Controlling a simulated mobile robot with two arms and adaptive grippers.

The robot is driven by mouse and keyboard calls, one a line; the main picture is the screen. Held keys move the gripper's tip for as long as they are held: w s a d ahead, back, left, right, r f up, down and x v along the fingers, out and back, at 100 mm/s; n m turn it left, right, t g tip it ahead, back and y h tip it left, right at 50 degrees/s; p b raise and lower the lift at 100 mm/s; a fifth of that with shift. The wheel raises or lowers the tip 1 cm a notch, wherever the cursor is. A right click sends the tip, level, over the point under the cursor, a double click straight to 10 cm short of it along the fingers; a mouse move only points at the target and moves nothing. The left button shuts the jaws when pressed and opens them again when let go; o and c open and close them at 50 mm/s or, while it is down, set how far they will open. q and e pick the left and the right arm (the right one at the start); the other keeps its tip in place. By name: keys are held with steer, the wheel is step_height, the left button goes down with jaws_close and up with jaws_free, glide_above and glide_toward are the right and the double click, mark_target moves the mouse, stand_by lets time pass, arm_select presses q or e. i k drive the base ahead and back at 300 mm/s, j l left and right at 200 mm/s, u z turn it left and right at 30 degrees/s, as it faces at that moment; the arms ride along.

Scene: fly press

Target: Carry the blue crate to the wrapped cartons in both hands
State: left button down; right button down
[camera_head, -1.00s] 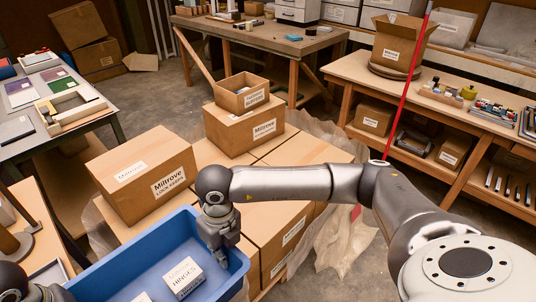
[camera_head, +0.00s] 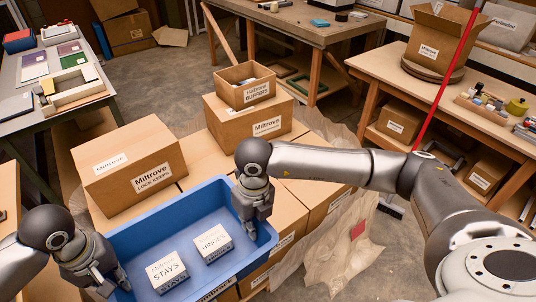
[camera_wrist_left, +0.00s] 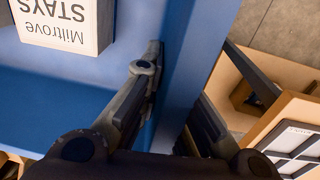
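The blue crate (camera_head: 165,222) is low in the head view, level-looking, its far side close against the wrapped cartons (camera_head: 317,203). I cannot tell whether it rests on them. Inside lie a white STAYS box (camera_head: 168,272) and a white HINGES box (camera_head: 212,243). My left gripper (camera_head: 106,284) is at the crate's left wall; in the left wrist view its fingers (camera_wrist_left: 178,110) straddle the wall, one inside and one outside, closed on it. My right gripper (camera_head: 250,220) grips the right wall from above; its outer finger is hidden.
A LOCK KEEPS carton (camera_head: 135,165) and a carton (camera_head: 250,120) with an open BUFFERS box (camera_head: 247,85) stand on the stack. Loose wrap (camera_head: 325,240) spreads to its right. Workbenches stand left, behind and right. A red pole (camera_head: 445,80) rises at right.

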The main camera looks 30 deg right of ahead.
mark_target(289, 190)
steer(key=i+l, duration=0.1)
steer(key=l, duration=0.55)
steer(key=i+l, duration=0.1)
steer(key=l, duration=0.55)
steer(key=i+l, duration=0.8)
steer(key=l, duration=0.2)
